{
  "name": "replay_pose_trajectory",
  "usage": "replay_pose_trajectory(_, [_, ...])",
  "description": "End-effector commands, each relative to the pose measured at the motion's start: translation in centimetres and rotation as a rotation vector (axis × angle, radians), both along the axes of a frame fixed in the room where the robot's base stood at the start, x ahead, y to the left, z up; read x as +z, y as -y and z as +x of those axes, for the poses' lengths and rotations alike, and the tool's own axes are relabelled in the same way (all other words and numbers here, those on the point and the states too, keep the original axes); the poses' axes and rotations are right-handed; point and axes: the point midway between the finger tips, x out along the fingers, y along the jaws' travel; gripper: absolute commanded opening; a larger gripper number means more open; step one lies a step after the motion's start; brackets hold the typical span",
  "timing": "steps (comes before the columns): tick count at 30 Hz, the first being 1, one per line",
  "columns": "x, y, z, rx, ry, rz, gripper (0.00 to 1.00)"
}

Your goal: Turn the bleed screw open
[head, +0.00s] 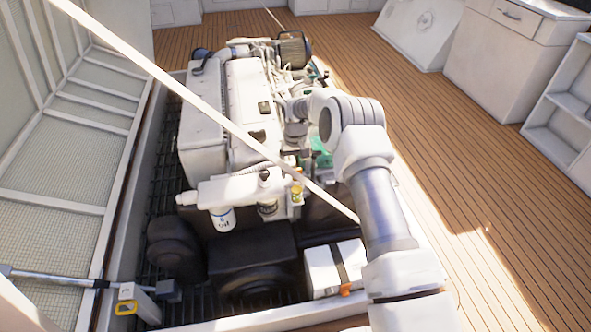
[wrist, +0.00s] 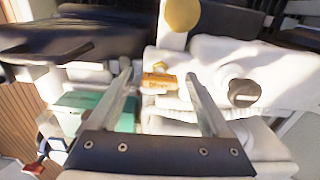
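My gripper (wrist: 160,77) is open in the wrist view, its two metal fingers apart with nothing held between them. A small orange block or tag with dark lettering (wrist: 158,83) shows between the fingertips, on white engine parts; I cannot tell if it touches them. A round yellow cap or knob (wrist: 182,14) is just beyond it. I cannot pick out the bleed screw for certain in either view. In the head view my arm reaches over the right side of the white engine (head: 245,95), and its wrist hides the spot below it; the fingers are not clear there.
A dark round cap (wrist: 243,93) sits on a white part right of the fingers, and a green box (wrist: 95,108) lies left. In the head view, a white filter (head: 222,218) and a strapped white box (head: 335,268) stand in the hatch. A pale bar (head: 150,66) crosses above the engine.

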Motion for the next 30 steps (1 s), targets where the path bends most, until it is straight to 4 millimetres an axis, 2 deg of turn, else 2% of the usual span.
replay_pose_trajectory(5, [0.2, 0.0, 0.0, -0.001, 0.0, 0.0, 0.82])
replay_pose_trajectory(8, [1.2, 0.0, 0.0, -0.001, 0.001, 0.0, 0.82])
replay_pose_trajectory(11, [3.0, 0.0, 0.1, -0.001, 0.002, 0.0, 0.82])
replay_pose_trajectory(24, [13.5, 0.0, 0.0, -0.001, 0.003, 0.0, 0.82])
replay_pose_trajectory(30, [16.5, 0.0, 0.0, 0.0, 0.001, 0.0, 0.82])
